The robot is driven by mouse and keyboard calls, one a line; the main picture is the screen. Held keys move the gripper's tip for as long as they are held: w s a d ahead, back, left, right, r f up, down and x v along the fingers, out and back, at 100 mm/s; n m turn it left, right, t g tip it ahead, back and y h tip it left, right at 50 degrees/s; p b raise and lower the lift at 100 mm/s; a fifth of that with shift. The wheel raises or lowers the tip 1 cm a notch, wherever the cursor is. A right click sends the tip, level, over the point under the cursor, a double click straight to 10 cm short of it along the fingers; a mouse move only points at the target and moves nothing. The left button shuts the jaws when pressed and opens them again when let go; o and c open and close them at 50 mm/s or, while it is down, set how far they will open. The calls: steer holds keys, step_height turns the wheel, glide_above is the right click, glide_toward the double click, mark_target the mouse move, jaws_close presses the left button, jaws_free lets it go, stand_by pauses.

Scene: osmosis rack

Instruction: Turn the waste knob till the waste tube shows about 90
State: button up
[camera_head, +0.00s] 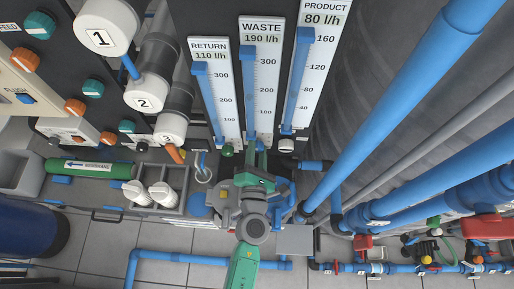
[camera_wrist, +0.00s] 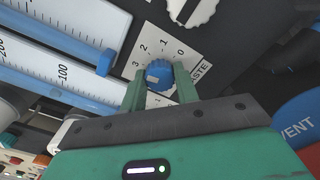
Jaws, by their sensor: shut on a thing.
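The waste tube (camera_head: 249,85) is the middle of three upright gauges in the head view, and its label reads 190 l/h. In the wrist view the blue waste knob (camera_wrist: 158,72) sits on a white dial plate (camera_wrist: 148,50) marked 0, 1, 2, 3 with part of the word WASTE. My gripper (camera_wrist: 161,84) is shut on the waste knob, with one green finger on each side. In the head view my gripper (camera_head: 256,157) is just below the waste tube and hides the knob.
The return gauge (camera_head: 221,110) reads 110 l/h, with a green knob (camera_head: 227,150) below. The product gauge (camera_head: 312,70) reads 80 l/h, with a white knob (camera_head: 286,145) below. These knobs flank my gripper closely. Blue pipes (camera_head: 375,110) rise at the right.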

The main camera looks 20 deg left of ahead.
steer(key=m+p, duration=0.2)
steer(key=m, duration=0.5)
steer(key=shift+r+p, duration=0.15)
steer(key=shift+p, duration=0.15)
steer(key=m+p, duration=0.1)
steer(key=m, duration=0.3)
steer(key=shift+p, duration=0.3)
steer(key=shift+m+p, duration=0.9)
steer(key=shift+m, duration=1.2)
steer(key=o, duration=1)
steer(key=shift+c, duration=0.2)
step_height(320, 180, up, 4)
steer(key=p, duration=0.3)
steer(key=a+b+v, duration=0.1)
steer(key=v, duration=1.5)
steer(key=shift+s+a+r, duration=0.3)
steer(key=shift+a+r, duration=0.05)
